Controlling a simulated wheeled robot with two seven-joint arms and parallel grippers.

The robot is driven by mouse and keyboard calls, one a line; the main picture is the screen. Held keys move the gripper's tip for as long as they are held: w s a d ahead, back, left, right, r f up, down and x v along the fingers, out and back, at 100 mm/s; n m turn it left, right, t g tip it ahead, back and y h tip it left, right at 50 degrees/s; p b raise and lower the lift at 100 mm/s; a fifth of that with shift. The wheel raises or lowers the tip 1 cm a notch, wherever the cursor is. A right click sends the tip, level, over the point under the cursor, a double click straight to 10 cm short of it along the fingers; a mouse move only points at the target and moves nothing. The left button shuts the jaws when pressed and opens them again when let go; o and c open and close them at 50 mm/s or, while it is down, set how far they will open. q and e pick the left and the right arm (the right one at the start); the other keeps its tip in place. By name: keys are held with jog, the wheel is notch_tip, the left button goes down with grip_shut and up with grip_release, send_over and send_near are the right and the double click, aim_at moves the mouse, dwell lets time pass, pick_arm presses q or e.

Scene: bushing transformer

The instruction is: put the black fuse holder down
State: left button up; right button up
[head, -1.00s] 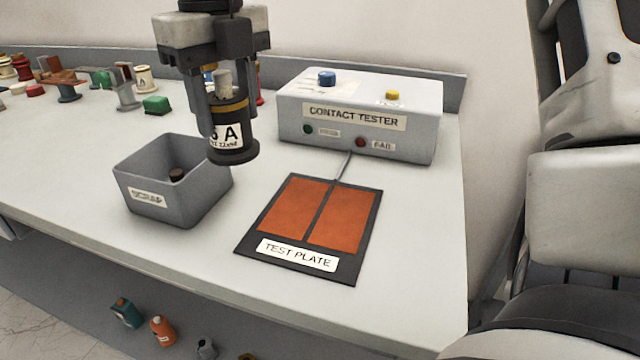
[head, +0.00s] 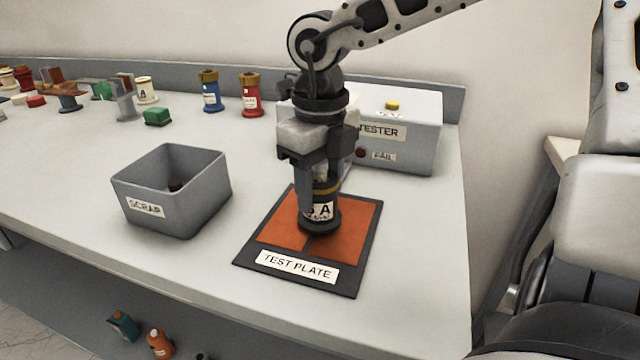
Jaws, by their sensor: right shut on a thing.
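The black fuse holder (head: 320,221) has a white label ending in "A" and a brass band. It is upright over the middle of the orange test plate (head: 362,249), across the dark line between its two pads. Its base looks to be on or just above the plate; I cannot tell which. My right gripper (head: 319,190) comes down from above and is shut on the fuse holder's upper part. The gripper hides the holder's top. My left gripper is not in view.
The grey contact tester (head: 420,140) stands behind the plate, partly hidden by my right arm. A grey scrap bin (head: 205,203) with a small dark item inside is at left. A blue holder (head: 211,95) and a red one (head: 250,97) stand behind. Bench between bin and plate is clear.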

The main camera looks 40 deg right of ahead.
jog(key=shift+f, duration=0.2)
jog(key=o, duration=1.1)
notch_tip(320, 180, up, 12)
jog(key=shift+r+p, duration=0.2)
jog(key=shift+p, duration=0.4)
